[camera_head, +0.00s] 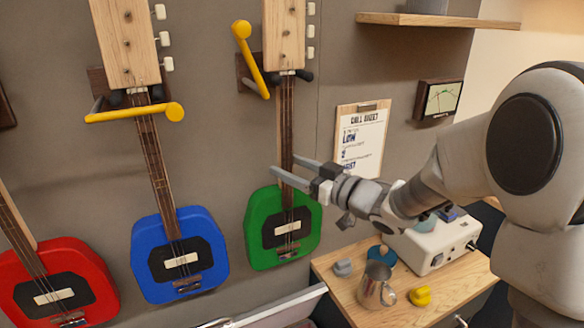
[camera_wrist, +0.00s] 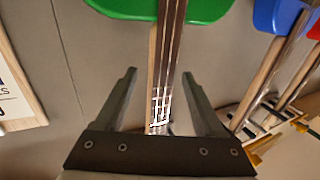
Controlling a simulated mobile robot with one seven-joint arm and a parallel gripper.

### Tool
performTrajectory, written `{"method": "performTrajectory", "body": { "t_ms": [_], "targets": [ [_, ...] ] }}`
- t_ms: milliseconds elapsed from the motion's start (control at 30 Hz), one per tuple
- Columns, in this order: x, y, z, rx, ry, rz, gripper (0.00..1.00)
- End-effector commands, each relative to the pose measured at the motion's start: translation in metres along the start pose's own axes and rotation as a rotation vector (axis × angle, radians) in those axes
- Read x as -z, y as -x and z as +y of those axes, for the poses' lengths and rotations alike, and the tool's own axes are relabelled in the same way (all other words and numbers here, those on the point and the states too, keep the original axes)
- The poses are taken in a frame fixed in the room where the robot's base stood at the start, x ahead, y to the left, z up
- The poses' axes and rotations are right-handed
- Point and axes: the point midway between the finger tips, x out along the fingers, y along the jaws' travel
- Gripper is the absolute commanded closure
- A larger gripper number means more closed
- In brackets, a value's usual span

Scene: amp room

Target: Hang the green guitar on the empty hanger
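The green guitar (camera_head: 283,229) is upright against the wall, with its pale headstock (camera_head: 284,35) at the top. Its neck top sits between the dark prongs of the middle hanger (camera_head: 305,75) and appears to hang there. That hanger's yellow bar (camera_head: 250,60) is tilted steeply, left of the neck and not across it. My gripper (camera_head: 285,163) is open around the lower neck, one finger on each side. In the wrist view, the neck (camera_wrist: 168,60) passes between the open fingers (camera_wrist: 159,73) with gaps on both sides. The green body shows at the top there.
A blue guitar (camera_head: 180,255) hangs left, its yellow bar (camera_head: 135,112) lying across the neck. A red guitar (camera_head: 58,285) is farther left. A clipboard (camera_head: 361,140) is on the wall right. Below it, a wooden table (camera_head: 350,312) holds a metal mug (camera_head: 376,285) and a white device (camera_head: 435,245).

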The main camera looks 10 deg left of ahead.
Motion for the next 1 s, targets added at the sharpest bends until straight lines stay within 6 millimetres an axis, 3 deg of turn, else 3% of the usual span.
{"method": "performTrajectory", "body": {
  "t_ms": [233, 367, 800, 1000],
  "targets": [
    [-0.005, 0.004, 0.0, -0.002, -0.004, -0.011, 0.29],
    [-0.004, 0.019, 0.001, -0.005, -0.003, -0.008, 0.29],
    [-0.002, 0.123, 0.001, -0.006, -0.001, -0.003, 0.29],
    [-0.001, 0.159, 0.001, -0.004, 0.0, -0.001, 0.29]
  ]
}}
